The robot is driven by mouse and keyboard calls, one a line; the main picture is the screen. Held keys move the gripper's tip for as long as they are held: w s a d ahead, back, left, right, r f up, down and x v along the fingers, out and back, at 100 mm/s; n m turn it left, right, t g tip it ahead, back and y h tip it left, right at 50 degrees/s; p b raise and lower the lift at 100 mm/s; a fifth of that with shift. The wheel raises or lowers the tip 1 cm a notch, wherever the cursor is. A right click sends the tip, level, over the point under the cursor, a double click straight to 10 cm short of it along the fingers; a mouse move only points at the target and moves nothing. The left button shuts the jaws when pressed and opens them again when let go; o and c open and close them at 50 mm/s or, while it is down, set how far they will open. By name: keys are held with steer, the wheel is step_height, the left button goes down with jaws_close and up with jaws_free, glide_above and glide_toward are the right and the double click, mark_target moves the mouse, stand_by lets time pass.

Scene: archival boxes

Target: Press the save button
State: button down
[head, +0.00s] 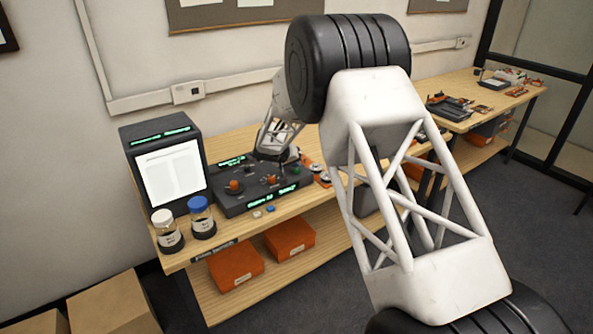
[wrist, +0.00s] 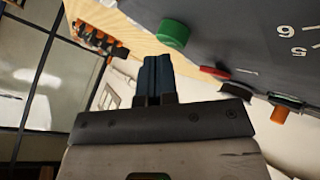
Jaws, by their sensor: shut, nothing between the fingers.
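A dark control console (head: 228,202) with lit green displays sits on the wooden bench. It carries orange knobs, a green round button (head: 296,170) at its right side and other small controls. In the wrist view the green button (wrist: 173,33) stands out from the dark panel, with a flat red button (wrist: 214,71) beside it. No save label is readable, so I cannot tell which control is the save button. My gripper (head: 283,158) is over the console's back right part. In the wrist view its fingers (wrist: 155,62) are shut and empty, apparently apart from the buttons.
A monitor (head: 172,172) stands behind the console's left side. Two jars, white-lidded (head: 169,232) and blue-lidded (head: 201,217), stand in front of it. Small yellow and blue pieces (head: 264,210) lie before the console. Orange boxes (head: 235,268) sit on the lower shelf.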

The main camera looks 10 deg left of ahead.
mark_target(295, 169)
steer(key=shift+f, duration=0.45)
stand_by(1.0)
steer(key=shift+r, duration=0.85)
steer(key=shift+r, duration=0.15)
steer(key=shift+r, duration=2.35)
